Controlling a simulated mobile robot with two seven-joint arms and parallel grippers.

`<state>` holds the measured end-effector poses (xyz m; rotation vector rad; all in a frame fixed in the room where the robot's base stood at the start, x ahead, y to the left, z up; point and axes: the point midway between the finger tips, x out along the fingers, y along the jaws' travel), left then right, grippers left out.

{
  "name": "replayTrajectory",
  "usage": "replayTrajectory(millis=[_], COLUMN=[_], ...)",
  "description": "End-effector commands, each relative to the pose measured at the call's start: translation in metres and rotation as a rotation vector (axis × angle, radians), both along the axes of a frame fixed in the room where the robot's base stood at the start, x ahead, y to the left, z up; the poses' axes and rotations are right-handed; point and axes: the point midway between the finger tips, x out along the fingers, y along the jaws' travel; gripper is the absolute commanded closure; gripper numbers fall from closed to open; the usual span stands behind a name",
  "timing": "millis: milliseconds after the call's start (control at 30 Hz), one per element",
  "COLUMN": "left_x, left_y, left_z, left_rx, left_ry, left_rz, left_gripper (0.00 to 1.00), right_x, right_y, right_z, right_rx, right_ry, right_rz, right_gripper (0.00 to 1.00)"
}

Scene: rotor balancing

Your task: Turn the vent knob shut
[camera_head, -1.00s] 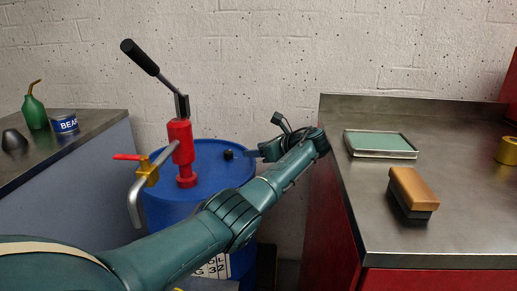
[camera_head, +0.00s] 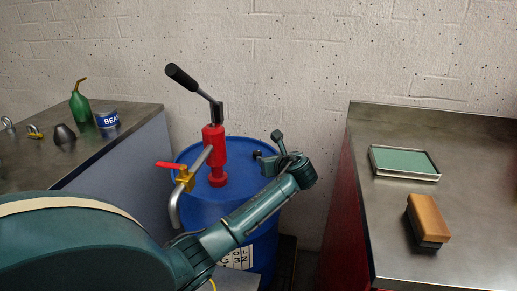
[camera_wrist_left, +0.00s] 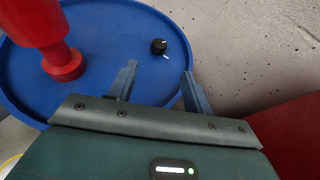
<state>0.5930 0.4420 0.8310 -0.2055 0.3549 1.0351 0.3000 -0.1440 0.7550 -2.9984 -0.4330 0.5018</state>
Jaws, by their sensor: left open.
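The vent knob (camera_head: 257,154) is a small black knob on the lid of the blue drum (camera_head: 230,205), right of the red pump. In the left wrist view the knob (camera_wrist_left: 158,46) has a white line on top, and a short white mark lies on the lid beside it. My left gripper (camera_head: 268,157) is over the drum's right side, close to the knob. In the wrist view its two fingers (camera_wrist_left: 159,68) are apart and empty, with the knob beyond the gap between their tips, not gripped. My right gripper is not in view.
The red pump (camera_head: 213,150) with its black-gripped lever and brass tap with red handle (camera_head: 169,165) stands on the drum. A bench (camera_head: 120,140) with a green oil can and blue tin is left. A metal counter (camera_head: 320,240) with a tray and brush is right.

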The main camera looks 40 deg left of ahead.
Motion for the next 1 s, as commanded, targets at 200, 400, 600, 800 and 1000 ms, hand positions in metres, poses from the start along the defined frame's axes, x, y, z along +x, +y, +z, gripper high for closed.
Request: replayTrajectory(millis=[200, 400, 600, 800, 1000], left_x=[0.013, 0.033, 0.049, 0.057, 0.059], left_y=[0.025, 0.06, 0.087, 0.101, 0.104], left_z=[-0.014, -0.032, -0.044, -0.049, -0.05], left_rx=[-0.001, 0.0, -0.001, -0.001, -0.001], left_ry=[0.001, 0.001, 0.0, 0.0, 0.0], left_rz=[0.004, 0.005, 0.004, 0.004, 0.003], left_gripper=[0.5, 0.5, 0.5, 0.5, 0.5], right_x=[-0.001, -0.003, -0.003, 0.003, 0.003], right_y=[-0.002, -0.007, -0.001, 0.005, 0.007], right_z=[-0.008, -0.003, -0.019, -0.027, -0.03], right_rx=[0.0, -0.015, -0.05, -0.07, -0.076], right_ry=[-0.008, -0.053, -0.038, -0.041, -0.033], right_rz=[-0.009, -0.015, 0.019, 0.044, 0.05], right_gripper=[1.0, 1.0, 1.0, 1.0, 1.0])
